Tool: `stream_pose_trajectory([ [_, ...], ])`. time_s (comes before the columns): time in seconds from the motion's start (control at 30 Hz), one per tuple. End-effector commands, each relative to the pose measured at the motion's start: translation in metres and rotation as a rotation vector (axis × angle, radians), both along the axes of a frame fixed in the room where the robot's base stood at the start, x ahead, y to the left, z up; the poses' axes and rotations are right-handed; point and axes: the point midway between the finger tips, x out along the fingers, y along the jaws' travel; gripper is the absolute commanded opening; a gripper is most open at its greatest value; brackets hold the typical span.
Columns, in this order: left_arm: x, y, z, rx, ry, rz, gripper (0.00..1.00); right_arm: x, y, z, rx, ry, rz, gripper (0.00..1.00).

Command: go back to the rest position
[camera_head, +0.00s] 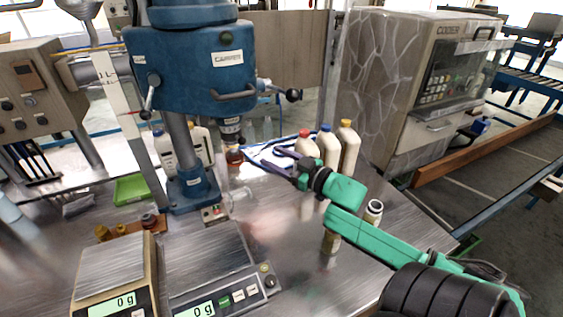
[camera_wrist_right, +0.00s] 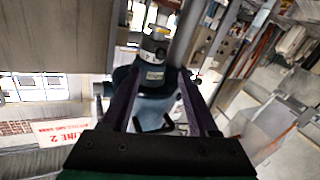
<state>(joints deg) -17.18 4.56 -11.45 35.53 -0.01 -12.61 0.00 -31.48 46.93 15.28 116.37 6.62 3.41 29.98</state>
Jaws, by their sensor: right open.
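My right gripper (camera_head: 264,158) is at the end of the green arm that comes in from the lower right. Its two dark purple fingers are spread apart with nothing between them, above the steel table. They point left toward the blue drill-press-like machine (camera_head: 192,75), to the right of its column. In the right wrist view the open fingers (camera_wrist_right: 163,72) frame a blue machine body (camera_wrist_right: 155,105) beyond them. My left gripper does not show in either view.
White bottles with red, blue and yellow caps (camera_head: 327,149) stand just behind and right of the gripper. A small jar (camera_head: 373,211) is close to my right arm. Two scales (camera_head: 113,270) (camera_head: 212,270) sit in front.

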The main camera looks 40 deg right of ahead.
Motion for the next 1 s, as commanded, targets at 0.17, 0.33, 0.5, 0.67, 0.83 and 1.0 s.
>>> stream_pose_trajectory([
  [0.17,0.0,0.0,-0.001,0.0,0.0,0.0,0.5,-0.016,-0.003,0.0,0.001,0.001,0.0,0.6],
  [0.33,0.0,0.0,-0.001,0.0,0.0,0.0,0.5,-0.018,-0.004,0.001,0.0,-0.001,0.0,0.6],
  [0.5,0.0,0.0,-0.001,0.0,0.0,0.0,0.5,-0.018,-0.004,0.001,-0.001,-0.001,0.0,0.6],
  [0.67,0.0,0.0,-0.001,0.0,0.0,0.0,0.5,-0.018,-0.004,0.001,-0.001,-0.001,0.0,0.6],
  [0.83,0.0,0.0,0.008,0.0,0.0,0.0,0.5,-0.018,-0.004,0.01,-0.001,-0.001,0.0,0.6],
  [1.0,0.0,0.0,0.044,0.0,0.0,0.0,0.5,-0.018,-0.004,0.046,-0.001,-0.001,0.0,0.6],
])
